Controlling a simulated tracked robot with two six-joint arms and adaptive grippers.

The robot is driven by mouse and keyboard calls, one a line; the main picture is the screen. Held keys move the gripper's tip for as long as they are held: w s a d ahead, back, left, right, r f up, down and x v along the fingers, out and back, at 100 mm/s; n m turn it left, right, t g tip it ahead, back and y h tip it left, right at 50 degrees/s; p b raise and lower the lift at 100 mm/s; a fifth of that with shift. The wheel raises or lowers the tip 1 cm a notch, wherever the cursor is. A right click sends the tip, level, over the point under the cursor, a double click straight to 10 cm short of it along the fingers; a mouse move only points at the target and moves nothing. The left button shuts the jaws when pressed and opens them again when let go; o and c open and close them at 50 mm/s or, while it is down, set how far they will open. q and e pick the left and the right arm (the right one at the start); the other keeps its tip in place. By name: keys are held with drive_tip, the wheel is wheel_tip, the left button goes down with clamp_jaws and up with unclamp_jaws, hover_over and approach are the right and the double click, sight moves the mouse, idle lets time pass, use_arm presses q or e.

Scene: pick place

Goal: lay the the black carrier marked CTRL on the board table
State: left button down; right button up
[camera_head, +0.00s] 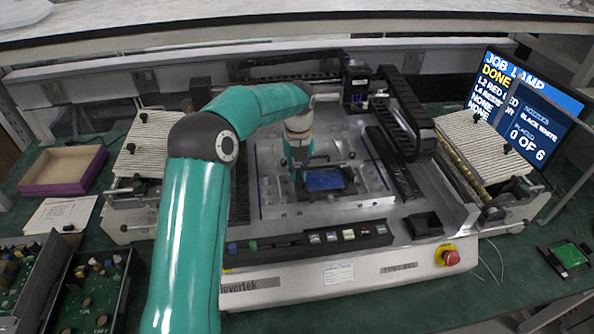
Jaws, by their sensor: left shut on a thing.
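My left arm reaches in from the lower left over the machine. Its gripper (302,172) points down at the machine's middle and is shut on a black carrier (347,179) at the carrier's left side. A blue board shows in the carrier. The carrier is over the grey metal board table (290,207); I cannot tell whether it touches it. Any CTRL marking is too small to read. The fingertips are partly hidden. My right gripper is not in view.
Dark rails (393,165) and a gantry (357,85) stand behind and right of the table. A red stop button (450,257) sits on the machine front. A monitor (525,100) stands at right. Another black carrier with a green board (571,256) lies at far right. A purple-sided box (62,171) is at left.

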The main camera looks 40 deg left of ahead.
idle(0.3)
use_arm(q)
drive_tip(key=c, duration=1.1)
unclamp_jaws()
drive_tip(key=c, duration=0.4)
drive_tip(key=shift+o, duration=0.2)
wheel_tip(320, 180, up, 5)
drive_tip(key=p, duration=0.4)
drive_tip(key=shift+f, duration=0.15)
drive_tip(key=shift+r+p, duration=0.45)
drive_tip(key=shift+r, duration=0.7)
drive_tip(key=shift+s+f, duration=0.1)
